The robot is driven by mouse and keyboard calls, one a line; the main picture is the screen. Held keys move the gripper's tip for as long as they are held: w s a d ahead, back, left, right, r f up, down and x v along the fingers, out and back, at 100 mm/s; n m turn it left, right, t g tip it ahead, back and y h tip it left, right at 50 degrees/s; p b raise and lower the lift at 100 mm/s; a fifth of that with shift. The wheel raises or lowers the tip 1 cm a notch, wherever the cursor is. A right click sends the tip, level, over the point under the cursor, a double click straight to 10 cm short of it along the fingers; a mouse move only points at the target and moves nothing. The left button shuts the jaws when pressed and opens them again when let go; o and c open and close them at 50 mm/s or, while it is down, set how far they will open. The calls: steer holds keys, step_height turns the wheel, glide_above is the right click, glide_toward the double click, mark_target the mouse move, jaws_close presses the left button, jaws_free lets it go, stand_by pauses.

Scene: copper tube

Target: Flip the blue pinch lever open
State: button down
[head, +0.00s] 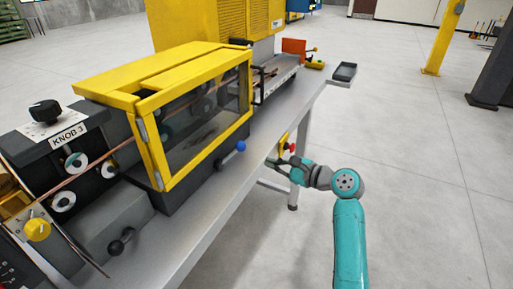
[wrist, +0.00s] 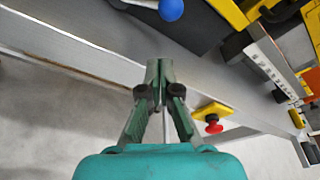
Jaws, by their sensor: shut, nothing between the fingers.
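The blue pinch lever shows its round blue knob (head: 240,146) at the lower front of the yellow-framed machine, at the end of a short grey arm. In the wrist view the blue knob (wrist: 171,10) is at the top edge, partly cut off. My gripper (head: 270,162) is at the table's front edge, to the right of and slightly below the knob in the head view. In the wrist view its fingertips (wrist: 159,68) are shut together, empty, and apart from the knob.
The metal table (head: 226,190) has a clear strip in front of the machine. A red button on a yellow mount (wrist: 213,124) sits at the table edge right of my gripper. A black-knobbed lever (head: 117,246) is at the front left. The yellow-framed clear cover (head: 200,130) stands behind the blue knob.

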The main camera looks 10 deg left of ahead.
mark_target(232, 154)
steer(key=shift+w+r, duration=0.4)
steer(key=shift+r, duration=0.4)
steer(key=shift+w, duration=0.1)
steer(key=x, duration=0.9)
steer(key=shift+a, duration=0.45)
